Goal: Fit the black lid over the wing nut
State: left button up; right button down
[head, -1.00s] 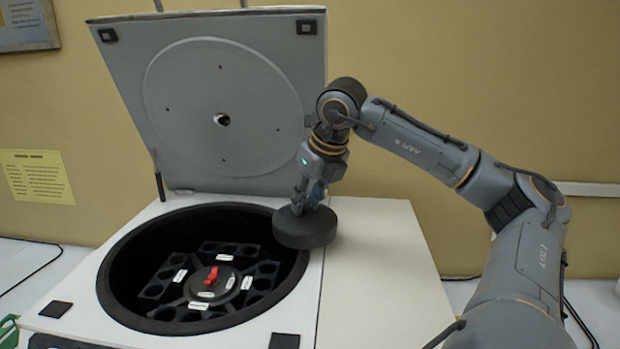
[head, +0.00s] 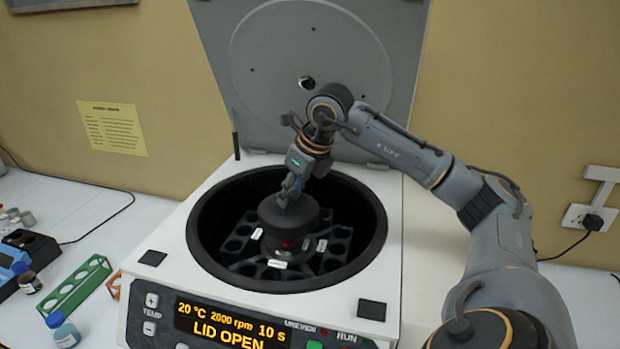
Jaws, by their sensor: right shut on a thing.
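The black lid (head: 290,216) is a round dark disc. My right gripper (head: 287,196) is shut on its top and holds it inside the centrifuge bowl (head: 205,235), over the rotor (head: 317,262). The red wing nut (head: 287,244) at the rotor's middle shows just below the lid's near edge; its far part is hidden by the lid. The lid appears a little behind the wing nut in the picture, and I cannot tell how high above it. My left gripper is out of view.
The centrifuge's hinged cover (head: 270,55) stands open behind the bowl. Its display (head: 225,322) reads LID OPEN. A green tube rack (head: 75,287) and a blue-capped bottle (head: 63,329) stand on the bench at left. The bowl's rim surrounds the rotor closely.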

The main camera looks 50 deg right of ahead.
aim_at(295, 208)
jog(key=shift+w+a, duration=0.2)
jog(key=shift+a, duration=0.05)
jog(key=shift+s+d+f+b, duration=0.1)
jog(key=shift+s+f+b, duration=0.2)
jog(key=shift+f+b, duration=0.25)
jog(key=shift+f, duration=0.3)
notch_tip(295, 208, down, 3)
jog(key=b, duration=0.3)
jog(key=shift+w+f, duration=0.1)
jog(key=shift+f, duration=0.1)
jog(key=shift+f+b, duration=0.55)
jog(key=shift+b, duration=0.1)
jog(key=shift+f, duration=0.15)
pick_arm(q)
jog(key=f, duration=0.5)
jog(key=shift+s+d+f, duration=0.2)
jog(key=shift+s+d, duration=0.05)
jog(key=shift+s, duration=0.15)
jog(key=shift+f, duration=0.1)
pick_arm(e)
jog(key=shift+f, duration=0.15)
